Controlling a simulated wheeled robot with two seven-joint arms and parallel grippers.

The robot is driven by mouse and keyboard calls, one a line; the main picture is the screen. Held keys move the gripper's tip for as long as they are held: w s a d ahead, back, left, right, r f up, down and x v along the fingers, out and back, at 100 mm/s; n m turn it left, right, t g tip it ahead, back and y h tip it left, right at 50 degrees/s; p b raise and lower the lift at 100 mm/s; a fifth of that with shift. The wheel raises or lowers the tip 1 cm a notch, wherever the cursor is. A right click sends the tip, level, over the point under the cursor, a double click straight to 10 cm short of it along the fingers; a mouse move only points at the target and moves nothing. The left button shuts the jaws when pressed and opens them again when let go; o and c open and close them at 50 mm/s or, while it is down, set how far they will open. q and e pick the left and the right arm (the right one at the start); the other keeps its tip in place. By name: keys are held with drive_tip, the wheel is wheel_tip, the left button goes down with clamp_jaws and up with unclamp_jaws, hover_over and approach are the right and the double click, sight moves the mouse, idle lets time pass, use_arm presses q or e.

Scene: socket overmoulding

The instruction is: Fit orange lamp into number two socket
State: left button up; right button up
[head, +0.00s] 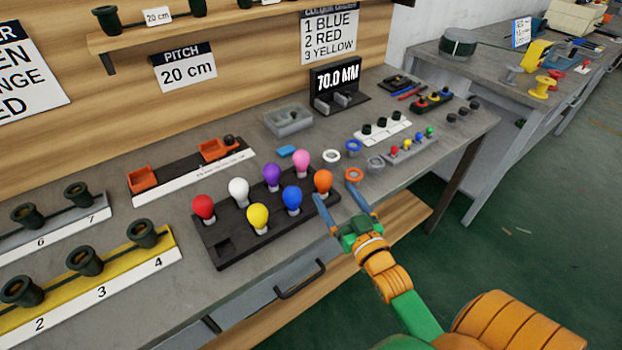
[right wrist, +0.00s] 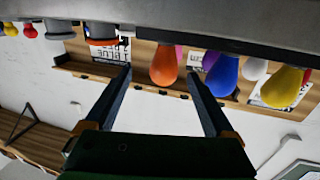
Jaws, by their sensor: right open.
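The orange lamp (head: 323,181) stands upright in the right end of a dark tray (head: 240,254). My right gripper (head: 334,193) is open and empty, with its fingertips close to the orange lamp on the near right side. In the right wrist view, which looks upside down, the orange lamp (right wrist: 164,65) appears between and just beyond the open fingertips (right wrist: 158,76). The number two socket (head: 22,291) is a dark cup on the yellow rail (head: 120,268), above the label 2, at the far left. It looks empty. My left gripper is not in view.
Red (head: 203,207), white (head: 238,190), yellow (head: 257,217), purple (head: 271,176), blue (head: 291,199) and pink (head: 301,162) lamps share the tray. A grey rail (head: 55,234) with sockets 6 and 7 lies behind the yellow rail. Rings and small parts lie at right.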

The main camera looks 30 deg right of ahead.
sight(327, 187)
drive_tip(key=w, duration=0.5)
drive_tip(key=shift+w+r, duration=0.1)
drive_tip(key=shift+r, duration=0.25)
drive_tip(key=shift+w+d+f, duration=0.1)
drive_tip(key=shift+w+f, duration=0.05)
drive_tip(key=shift+w, duration=0.2)
drive_tip(key=shift+s, duration=0.1)
drive_tip(key=c, duration=0.3)
clamp_jaws()
